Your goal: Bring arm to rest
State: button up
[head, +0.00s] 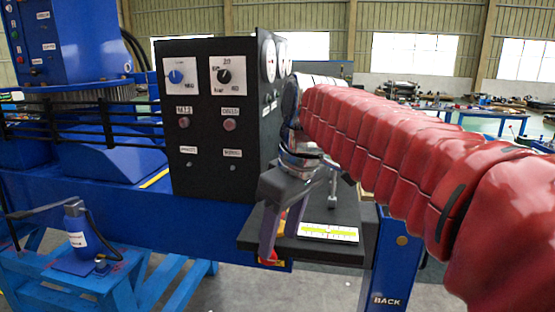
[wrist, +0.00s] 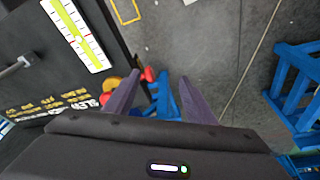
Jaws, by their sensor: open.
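My gripper (head: 280,243) hangs in front of the left front edge of a black shelf (head: 345,250), below the black control panel (head: 215,150). Its fingers point down and are apart, with nothing held between them. In the wrist view my gripper (wrist: 160,78) is also open, and the grey floor and blue metalwork show beyond the fingers. My arm, in a red ribbed sleeve, reaches in from the right and hides part of the shelf and panel side.
A yellow-green scale (head: 328,232) lies on the shelf near a small upright metal lever (head: 333,188). Red and yellow parts (wrist: 149,74) show close by the fingers. A blue bottle jack (head: 77,228) stands on a blue stand at left. Open floor (wrist: 220,40) lies beyond the shelf.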

jog(key=s+d+f+m+t+h, duration=0.2)
jog(key=s+d+f+m, duration=0.8)
jog(key=s+d+f, duration=0.5)
jog(key=shift+d+f+t, duration=0.2)
jog(key=shift+f+t, duration=0.3)
jog(key=shift+t, duration=0.4)
jog(key=shift+c, duration=0.4)
